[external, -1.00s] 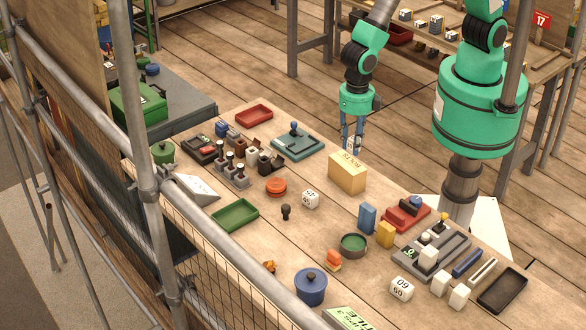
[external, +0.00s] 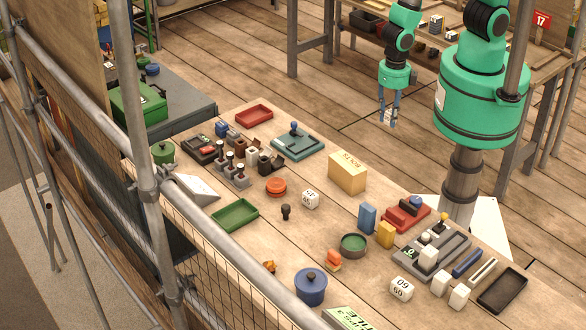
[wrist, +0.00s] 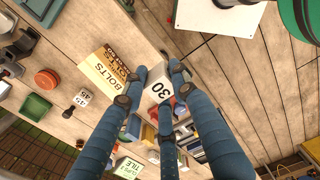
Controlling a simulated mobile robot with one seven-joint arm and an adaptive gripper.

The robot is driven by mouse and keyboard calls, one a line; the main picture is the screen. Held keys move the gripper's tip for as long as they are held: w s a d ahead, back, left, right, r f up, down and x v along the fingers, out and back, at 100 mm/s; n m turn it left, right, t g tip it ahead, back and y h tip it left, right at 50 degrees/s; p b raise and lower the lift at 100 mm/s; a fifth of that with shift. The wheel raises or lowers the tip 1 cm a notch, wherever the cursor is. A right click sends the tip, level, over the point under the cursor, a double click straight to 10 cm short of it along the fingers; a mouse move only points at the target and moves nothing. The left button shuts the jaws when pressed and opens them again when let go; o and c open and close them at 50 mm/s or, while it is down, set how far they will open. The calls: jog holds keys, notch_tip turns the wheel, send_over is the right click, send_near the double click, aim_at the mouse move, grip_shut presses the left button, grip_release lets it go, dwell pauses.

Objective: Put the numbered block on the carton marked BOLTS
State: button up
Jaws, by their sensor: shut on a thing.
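My gripper (external: 388,112) is in the air to the right of and behind the carton, beyond the table's far edge in the external view. It is shut on a white numbered block (wrist: 158,86), which reads 30 in the wrist view. The block (external: 387,117) shows small between the fingers in the external view. The tan carton marked BOLTS (external: 346,174) stands on the table, apart from the block, with its visible top bare. In the wrist view the carton (wrist: 92,73) lies just left of the held block.
Two other white numbered blocks, one near the middle (external: 310,199) and one at the front (external: 401,288), stand on the table. Bare wood lies left of the carton.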

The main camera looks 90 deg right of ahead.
jog(key=shift+s+d+f, duration=0.1)
jog(key=shift+s+d, duration=0.2)
notch_tip(320, 180, down, 2)
jog(key=shift+w+a+f, duration=0.1)
jog(key=shift+f, duration=1.25)
jog(key=p, duration=0.2)
send_over(347, 162)
jog(key=shift+f, duration=0.8)
jog(key=shift+f+p, duration=0.3)
jog(key=shift+f, duration=1.45)
jog(key=shift+f, duration=0.1)
